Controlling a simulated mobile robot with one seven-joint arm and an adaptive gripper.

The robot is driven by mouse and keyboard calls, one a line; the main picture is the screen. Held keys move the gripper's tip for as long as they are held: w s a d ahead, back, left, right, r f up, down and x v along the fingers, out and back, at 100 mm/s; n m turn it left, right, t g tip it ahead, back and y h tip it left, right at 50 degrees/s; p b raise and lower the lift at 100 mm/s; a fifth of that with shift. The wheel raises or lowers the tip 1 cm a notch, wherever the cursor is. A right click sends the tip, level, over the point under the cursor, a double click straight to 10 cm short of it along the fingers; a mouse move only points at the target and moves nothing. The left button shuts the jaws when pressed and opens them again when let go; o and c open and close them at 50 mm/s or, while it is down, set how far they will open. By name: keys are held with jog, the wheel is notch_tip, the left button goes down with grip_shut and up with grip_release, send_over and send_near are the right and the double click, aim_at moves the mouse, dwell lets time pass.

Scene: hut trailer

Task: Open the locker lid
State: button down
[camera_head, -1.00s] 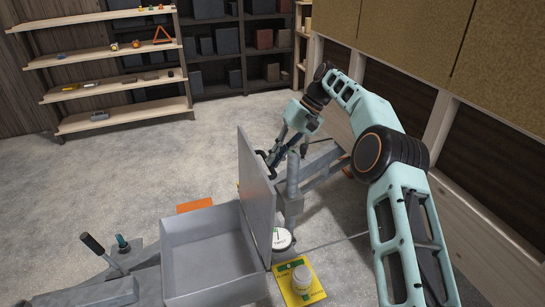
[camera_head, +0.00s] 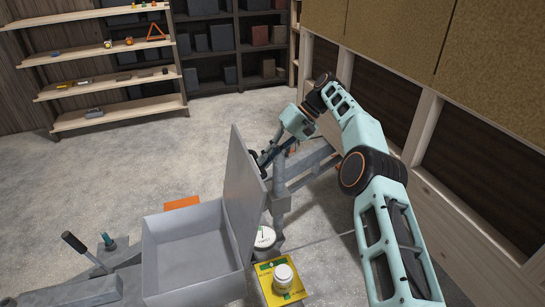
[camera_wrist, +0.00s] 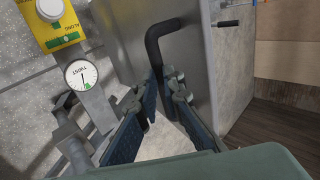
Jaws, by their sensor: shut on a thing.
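The grey metal locker (camera_head: 190,279) is an open-topped box at the lower middle of the head view, and its inside looks empty. Its lid (camera_head: 242,195) stands up along the right side, a little past upright and leaning right. My gripper (camera_head: 262,160) is on the lid's outer side, near the upper edge, partly hidden by the lid. In the wrist view the lid (camera_wrist: 195,70) carries a black bent handle (camera_wrist: 152,50). My gripper's fingers (camera_wrist: 162,80) are closed around the handle's lower part.
A grey metal frame (camera_head: 300,170) is beside my gripper. Levers (camera_head: 75,243) stand at the left. Shelves (camera_head: 110,85) are far back; open floor lies between.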

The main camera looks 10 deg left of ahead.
jog(key=shift+s+d+f+g, duration=0.1)
jog(key=shift+s+f+g, duration=0.1)
jog(key=shift+f, duration=0.45)
jog(key=shift+s+f+g, duration=0.1)
jog(key=shift+s+f, duration=0.05)
jog(key=shift+f, duration=0.5)
jog(key=c, duration=2.3)
grip_release()
jog(key=o, duration=0.3)
jog(key=shift+w+a+f, duration=0.15)
jog(key=shift+w+a, duration=0.1)
jog(key=shift+a, duration=0.25)
jog(key=shift+o, duration=0.2)
jog(key=shift+d+r, duration=0.2)
jog(key=shift+r, duration=0.1)
jog(key=shift+d+r, duration=0.1)
